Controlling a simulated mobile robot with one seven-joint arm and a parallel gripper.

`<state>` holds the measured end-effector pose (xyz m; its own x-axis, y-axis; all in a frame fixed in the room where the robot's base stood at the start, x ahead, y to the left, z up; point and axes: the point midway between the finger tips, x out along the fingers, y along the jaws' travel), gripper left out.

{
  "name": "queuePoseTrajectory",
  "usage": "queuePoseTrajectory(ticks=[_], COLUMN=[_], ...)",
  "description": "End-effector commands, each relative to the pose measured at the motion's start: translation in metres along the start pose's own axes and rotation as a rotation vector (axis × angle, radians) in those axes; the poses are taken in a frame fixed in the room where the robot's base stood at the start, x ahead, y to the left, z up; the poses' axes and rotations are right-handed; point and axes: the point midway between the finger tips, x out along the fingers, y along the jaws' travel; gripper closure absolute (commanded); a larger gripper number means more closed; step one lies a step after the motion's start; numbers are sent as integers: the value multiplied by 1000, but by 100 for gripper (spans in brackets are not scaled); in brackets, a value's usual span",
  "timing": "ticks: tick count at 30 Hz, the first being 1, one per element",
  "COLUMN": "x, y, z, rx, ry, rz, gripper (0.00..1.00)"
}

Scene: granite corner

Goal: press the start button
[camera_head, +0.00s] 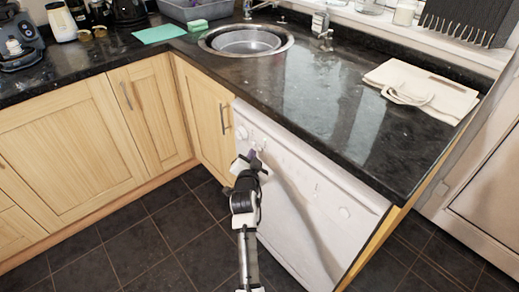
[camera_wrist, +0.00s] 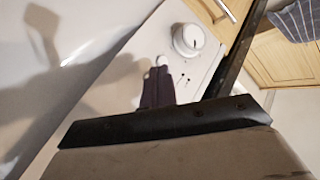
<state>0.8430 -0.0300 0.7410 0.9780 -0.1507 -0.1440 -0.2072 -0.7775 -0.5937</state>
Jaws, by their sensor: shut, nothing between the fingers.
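A white front-panel appliance (camera_head: 300,205) stands under the black worktop in the head view. In the wrist view its control panel carries a large white dial (camera_wrist: 188,40), and a small white round button (camera_wrist: 162,60) sits left of and below the dial. My gripper (camera_head: 253,155) is at the upper left of the panel in the head view. In the wrist view its dark fingers (camera_wrist: 157,72) are together and empty, with their tips right at the small button. I cannot tell whether they touch it. The tips cover part of the panel.
The black worktop (camera_head: 300,85) overhangs the panel, with a sink (camera_head: 245,42) and a folded cloth (camera_head: 420,90) on it. Wooden cupboards (camera_head: 150,110) stand to the left. The dark tiled floor (camera_head: 160,240) is clear in front.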

Motion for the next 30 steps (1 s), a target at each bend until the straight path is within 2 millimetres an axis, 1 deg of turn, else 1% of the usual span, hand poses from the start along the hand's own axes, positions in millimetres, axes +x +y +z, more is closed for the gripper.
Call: queuePoseTrajectory(ticks=[14,23,30], x=[0,6,6], y=[0,4,4], z=[0,-4,-4], rx=[0,0,0], ry=[0,0,0], rz=[0,0,0], gripper=[100,100,100])
